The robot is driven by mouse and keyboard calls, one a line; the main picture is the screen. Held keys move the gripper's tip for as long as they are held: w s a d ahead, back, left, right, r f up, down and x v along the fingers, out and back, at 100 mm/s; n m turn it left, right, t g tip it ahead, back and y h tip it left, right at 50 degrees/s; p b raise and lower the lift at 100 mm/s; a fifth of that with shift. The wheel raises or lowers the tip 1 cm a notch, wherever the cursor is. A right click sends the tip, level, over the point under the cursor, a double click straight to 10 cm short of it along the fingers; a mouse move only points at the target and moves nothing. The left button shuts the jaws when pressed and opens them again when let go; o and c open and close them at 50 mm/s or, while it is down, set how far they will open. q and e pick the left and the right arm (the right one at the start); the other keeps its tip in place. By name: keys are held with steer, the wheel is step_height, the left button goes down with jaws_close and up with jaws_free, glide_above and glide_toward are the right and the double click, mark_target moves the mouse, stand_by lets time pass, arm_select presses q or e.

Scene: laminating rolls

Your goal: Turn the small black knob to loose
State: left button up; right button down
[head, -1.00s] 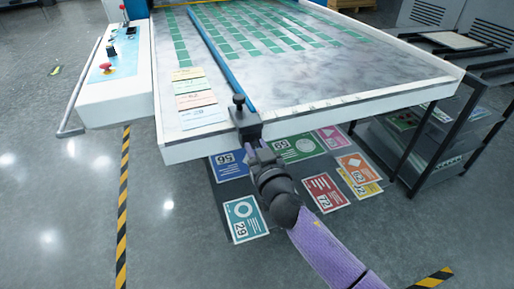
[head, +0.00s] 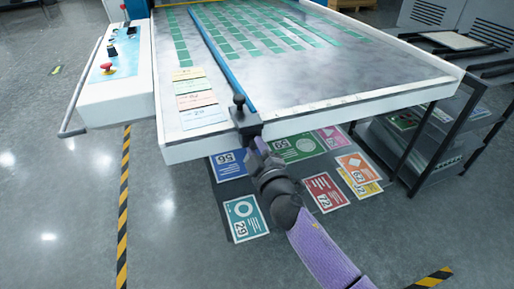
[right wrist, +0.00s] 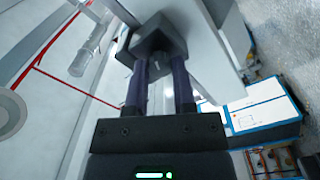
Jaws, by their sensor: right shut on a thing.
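A black clamp block (head: 247,123) sits on the front edge of the table, at the near end of a blue rail (head: 215,58). A black knob with a round top (head: 239,99) stands upright on it. My right gripper (head: 254,147) reaches the block's front face from below. In the right wrist view its two dark fingers (right wrist: 160,80) stand either side of the small black knob (right wrist: 157,65) on the block's face, shut on it. The fingertips partly hide that knob. My left gripper is in neither view.
The white table (head: 330,100) carries rows of green cards and several pastel strips (head: 195,98) beside the block. Coloured cards lie on a dark mat (head: 272,180) below the front edge. A control panel (head: 115,75) stands left and a dark rack (head: 440,140) right.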

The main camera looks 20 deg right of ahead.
steer(key=shift+n, duration=0.9)
steer(key=n, duration=0.2)
steer(key=shift+n, duration=0.4)
steer(key=n, duration=0.4)
steer(key=shift+p, duration=0.3)
steer(key=shift+f+n, duration=0.1)
steer(key=shift+n, duration=0.7)
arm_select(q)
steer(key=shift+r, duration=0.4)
arm_select(e)
steer(key=shift+n, duration=0.4)
steer(key=c, duration=0.7)
jaws_free()
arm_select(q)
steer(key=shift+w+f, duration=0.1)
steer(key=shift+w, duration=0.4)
arm_select(e)
steer(key=shift+o, duration=1.3)
